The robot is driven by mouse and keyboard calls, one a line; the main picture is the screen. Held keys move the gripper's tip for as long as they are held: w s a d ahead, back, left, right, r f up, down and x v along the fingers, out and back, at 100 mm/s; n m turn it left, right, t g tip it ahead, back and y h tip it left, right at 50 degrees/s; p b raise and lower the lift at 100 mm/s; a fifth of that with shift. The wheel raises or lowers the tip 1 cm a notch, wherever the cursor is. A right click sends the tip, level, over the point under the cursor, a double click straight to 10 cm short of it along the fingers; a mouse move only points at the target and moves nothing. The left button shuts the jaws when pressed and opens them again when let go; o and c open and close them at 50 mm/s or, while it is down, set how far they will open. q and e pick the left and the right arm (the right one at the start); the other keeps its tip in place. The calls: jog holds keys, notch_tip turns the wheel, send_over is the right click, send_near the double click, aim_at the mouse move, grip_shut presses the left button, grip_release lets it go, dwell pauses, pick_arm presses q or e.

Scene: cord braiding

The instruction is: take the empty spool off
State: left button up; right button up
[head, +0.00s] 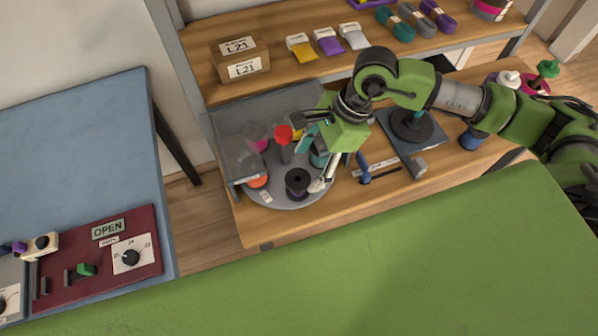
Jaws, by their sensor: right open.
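A dark, bare-looking spool (297,180) stands upright near the front of a round grey plate (283,202) on the wooden bench. My right gripper (310,152) reaches in from the right over the plate, its fingers spread. One finger comes down close to the right side of the dark spool; I cannot tell whether it touches. The gripper holds nothing that I can make out. A red-topped post (284,135) stands behind the spool. A pink spool (259,142) and an orange one (258,181) sit at the left. My left gripper is not in view.
A clear cover (236,150) stands around the plate's left and back. A blue-handled tool (363,168) lies to the right, before a dark stand (412,126). A control panel (100,255) is at the lower left.

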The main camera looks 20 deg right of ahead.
aim_at(299, 178)
jog(key=p+x, duration=0.1)
jog(key=x, duration=0.4)
jog(key=shift+a+f, duration=0.2)
jog(key=shift+f, duration=0.15)
jog(key=shift+a+f, duration=0.15)
jog(key=shift+f, duration=0.2)
jog(key=shift+w+a+f, duration=0.1)
jog(key=shift+f, duration=0.25)
jog(key=c, duration=1.2)
jog(key=o, duration=0.4)
jog(key=c, duration=0.4)
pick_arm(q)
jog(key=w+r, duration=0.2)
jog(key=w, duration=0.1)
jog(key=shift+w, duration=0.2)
